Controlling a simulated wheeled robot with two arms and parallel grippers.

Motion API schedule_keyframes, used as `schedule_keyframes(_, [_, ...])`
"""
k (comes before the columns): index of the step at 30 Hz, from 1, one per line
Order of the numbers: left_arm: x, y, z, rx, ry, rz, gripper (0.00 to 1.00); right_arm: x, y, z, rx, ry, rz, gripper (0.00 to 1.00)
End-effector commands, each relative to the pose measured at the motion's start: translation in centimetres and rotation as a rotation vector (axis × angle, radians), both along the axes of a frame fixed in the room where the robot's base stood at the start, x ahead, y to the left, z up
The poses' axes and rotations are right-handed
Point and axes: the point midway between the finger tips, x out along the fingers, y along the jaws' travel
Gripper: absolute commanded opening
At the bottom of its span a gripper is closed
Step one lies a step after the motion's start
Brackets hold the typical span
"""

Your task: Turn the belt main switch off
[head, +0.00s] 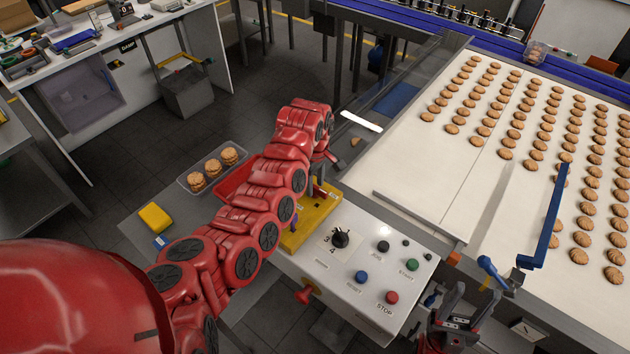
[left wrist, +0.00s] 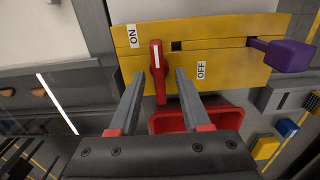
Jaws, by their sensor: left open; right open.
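The main switch is a red lever with a white stripe (left wrist: 157,72) on a yellow plate (left wrist: 225,38). In the left wrist view the lever stands nearer the ON label (left wrist: 133,36) than the OFF label (left wrist: 200,70). My left gripper (left wrist: 160,76) is open, with one finger on each side of the lever and gaps showing. In the head view the yellow plate (head: 318,215) sits beside the white control panel, partly hidden by my left arm. My right gripper (head: 468,303) is open and empty by the panel's right end.
A purple handle (left wrist: 285,53) sticks out of the plate's other slot. A red tray (left wrist: 205,115) is close by the plate. The control panel (head: 340,275) carries a dial and several buttons. A blue bar (head: 553,215) stands over the biscuit belt (head: 480,190).

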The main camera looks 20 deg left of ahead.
Motion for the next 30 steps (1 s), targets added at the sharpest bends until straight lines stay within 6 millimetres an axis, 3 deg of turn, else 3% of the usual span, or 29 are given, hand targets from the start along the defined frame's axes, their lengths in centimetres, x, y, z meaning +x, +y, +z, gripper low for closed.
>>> schedule_keyframes(7, [0.02,-0.01,-0.1,0.0,-0.001,0.0,0.47,0.0,0.0,-0.01,0.0,0.0,0.0,0.5])
schedule_keyframes(15, [0.03,-0.01,-0.08,0.0,-0.001,0.0,0.0,0.0,0.0,0.0,0.0,0.0,0.0,0.5])
schedule_keyframes(30, [0.12,-0.04,-0.23,-0.001,-0.005,-0.035,0.0,0.0,-0.01,-0.72,0.0,0.0,0.0,0.5])
